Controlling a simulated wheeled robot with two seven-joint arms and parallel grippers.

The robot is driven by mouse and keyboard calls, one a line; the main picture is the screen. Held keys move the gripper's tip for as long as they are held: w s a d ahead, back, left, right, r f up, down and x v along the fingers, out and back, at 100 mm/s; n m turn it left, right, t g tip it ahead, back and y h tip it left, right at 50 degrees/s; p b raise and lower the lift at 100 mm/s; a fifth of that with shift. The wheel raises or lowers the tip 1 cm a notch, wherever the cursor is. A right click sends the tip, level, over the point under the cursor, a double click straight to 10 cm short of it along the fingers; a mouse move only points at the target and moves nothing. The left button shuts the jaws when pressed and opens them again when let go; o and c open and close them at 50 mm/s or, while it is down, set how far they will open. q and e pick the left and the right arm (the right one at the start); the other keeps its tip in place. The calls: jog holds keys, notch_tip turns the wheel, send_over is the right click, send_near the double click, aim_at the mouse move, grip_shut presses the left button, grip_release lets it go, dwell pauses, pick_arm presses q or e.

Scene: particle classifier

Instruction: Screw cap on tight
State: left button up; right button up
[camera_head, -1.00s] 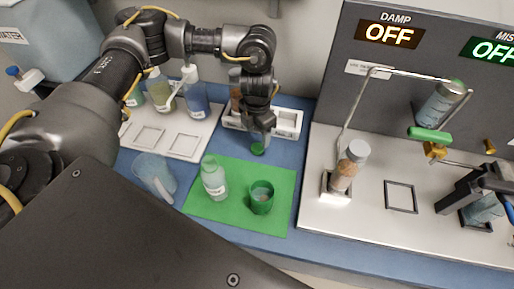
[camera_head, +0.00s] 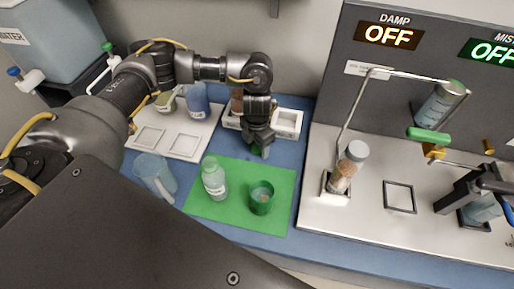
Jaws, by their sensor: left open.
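My left gripper (camera_head: 261,144) points down at the blue bench behind the green mat (camera_head: 240,172). Its jaws are open around a small green piece, apparently a cap (camera_head: 255,151), which the fingers mostly hide. A pale green labelled bottle (camera_head: 214,180) stands upright on the mat, left of the gripper and nearer to me. I cannot tell whether its greenish top is bare. A green cup (camera_head: 262,199) with pale contents stands on the mat to the bottle's right. My right gripper is not in view.
A clear jug (camera_head: 154,174) stands left of the mat. A white rack (camera_head: 287,124) is behind the gripper, and a white tray (camera_head: 172,140) with bottles is at the left. The panel machine (camera_head: 372,97) on the right has a tube frame and a brown-filled vial (camera_head: 343,177).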

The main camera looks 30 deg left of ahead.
pick_arm(q)
jog(key=c, duration=1.1)
jog(key=shift+o, duration=0.2)
jog(key=shift+r, duration=0.15)
jog(key=shift+r, duration=0.6)
jog(key=s+d+r+b, duration=0.2)
jog(key=s+d+r, duration=0.7)
jog(key=s+r, duration=0.1)
jog(key=shift+s+r, duration=0.35)
jog(key=shift+r, duration=0.45)
jog(key=shift+d, duration=0.1)
